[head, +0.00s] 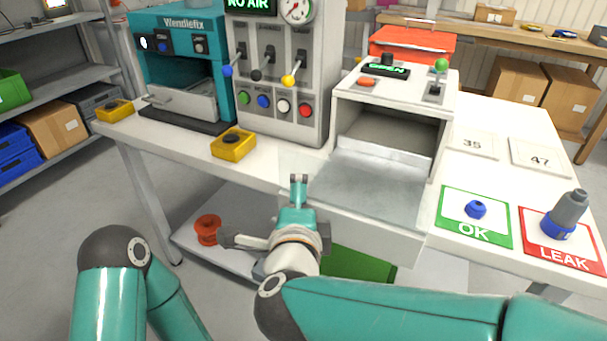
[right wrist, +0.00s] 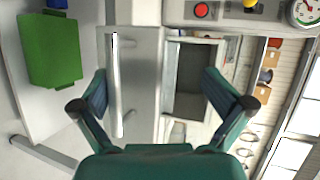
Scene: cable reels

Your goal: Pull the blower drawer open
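The blower is a white box (head: 445,108) on the bench with an open, hollow front. A grey tray surface (head: 375,185) extends from its opening toward the bench's front edge, with a pale front panel (head: 350,228) below. In the right wrist view a long white handle bar (right wrist: 117,85) stands off a pale panel (right wrist: 144,80). My right gripper (head: 298,182) is at the front edge, left of the tray. Its fingers are open in the right wrist view (right wrist: 155,92), with the bar between them, closer to the left finger.
A gauge panel (head: 318,125) with levers and a teal machine (head: 150,28) stand left of the blower. OK (head: 450,230) and LEAK (head: 570,255) mats are on the right. A green bin (head: 358,262) sits below.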

